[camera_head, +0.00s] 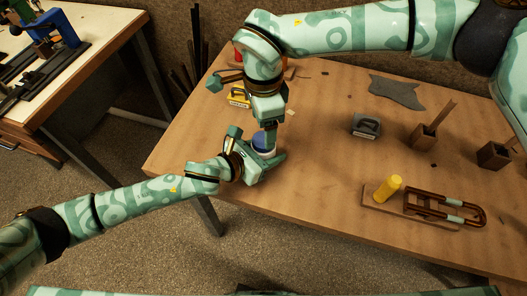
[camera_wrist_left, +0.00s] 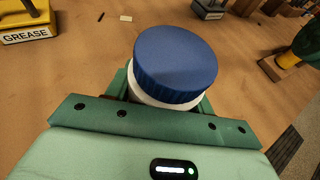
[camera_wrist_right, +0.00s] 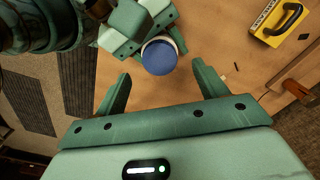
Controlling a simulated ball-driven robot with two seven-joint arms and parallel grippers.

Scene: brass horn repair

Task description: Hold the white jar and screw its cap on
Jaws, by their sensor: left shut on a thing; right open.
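The white jar (camera_wrist_left: 160,97) stands upright with a ribbed blue cap (camera_wrist_left: 175,58) on its top; I cannot tell how tightly the cap sits. The cap also shows in the head view (camera_head: 261,141) and in the right wrist view (camera_wrist_right: 159,58). My left gripper (camera_head: 265,160) is shut on the jar's white body below the cap. My right gripper (camera_wrist_right: 162,72) is open and points down above the cap, with its fingers spread and apart from it. In the head view the right arm partly hides the cap, and the left gripper hides most of the jar.
A yellow grease block (camera_head: 238,97) lies beyond the jar, and it shows in the right wrist view (camera_wrist_right: 272,20). A grey block with a handle (camera_head: 366,125), a yellow cylinder (camera_head: 387,188) and a brown frame (camera_head: 445,207) stand to the right. The table's left edge is close to the jar.

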